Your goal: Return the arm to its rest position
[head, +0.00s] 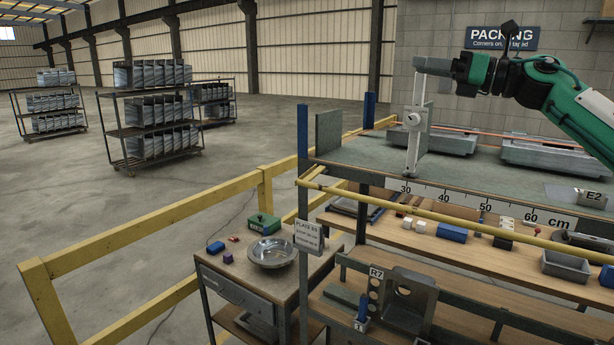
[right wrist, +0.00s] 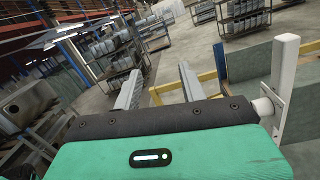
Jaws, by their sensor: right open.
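My right arm comes in from the upper right in the head view. Its gripper (head: 432,66) is raised above the top shelf (head: 370,168), pointing left, close to the top of a white upright post with a round knob (head: 414,140). I cannot tell from the head view whether they touch. In the right wrist view the two grey fingers (right wrist: 158,85) stand apart with nothing between them. The white post (right wrist: 284,75) shows there to the right, outside the fingers. My left gripper is not in view.
Grey trays (head: 555,155) lie on the top shelf, and a dark upright plate (head: 328,132) stands at its left end. A lower shelf holds small blocks (head: 452,233). A side table (head: 222,262) carries a metal bowl (head: 272,252). A yellow railing (head: 150,224) borders open floor.

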